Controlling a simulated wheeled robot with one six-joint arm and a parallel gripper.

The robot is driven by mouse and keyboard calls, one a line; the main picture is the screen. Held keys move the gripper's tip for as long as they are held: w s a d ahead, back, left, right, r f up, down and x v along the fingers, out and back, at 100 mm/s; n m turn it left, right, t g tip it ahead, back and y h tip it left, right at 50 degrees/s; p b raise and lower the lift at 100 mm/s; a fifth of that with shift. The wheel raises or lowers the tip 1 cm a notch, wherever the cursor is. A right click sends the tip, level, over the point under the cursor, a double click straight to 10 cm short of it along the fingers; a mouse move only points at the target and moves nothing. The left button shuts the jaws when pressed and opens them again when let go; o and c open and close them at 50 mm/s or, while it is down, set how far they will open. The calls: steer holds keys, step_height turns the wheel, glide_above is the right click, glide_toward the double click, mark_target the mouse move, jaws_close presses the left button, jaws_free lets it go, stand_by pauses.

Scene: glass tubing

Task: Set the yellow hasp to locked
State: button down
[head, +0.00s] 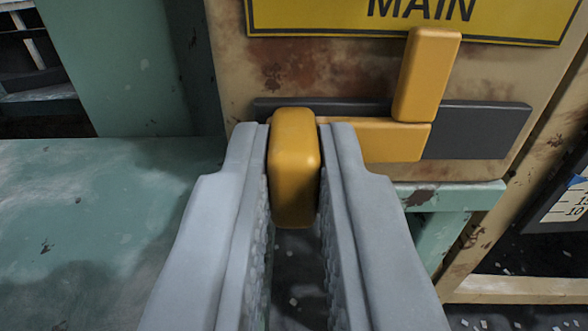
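The yellow hasp (375,140) is a flat horizontal bar lying in front of a dark grey strip (475,128). A rounded yellow knob (294,165) sticks out towards me at its left end. A second yellow block (427,75) stands nearly upright over the bar's right end, tilted slightly right. My gripper (294,170) has one grey finger on each side of the knob, both pads against its sides. The fingers hide the bar's left end and part of the strip behind.
The hasp sits on a rusty cream panel (345,75) under a yellow sign (410,18) reading "MAIN". A worn green surface (90,225) lies to the left. A green frame (440,215) and a marked scale (570,205) are to the right.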

mark_target(378, 134)
steer(key=shift+d, duration=1.4)
steer(key=shift+a, duration=0.1)
steer(key=c, duration=1.4)
jaws_free()
steer(key=shift+d, duration=0.2)
steer(key=shift+c, duration=0.2)
steer(key=s, duration=1.7)
steer(key=shift+s, duration=0.25)
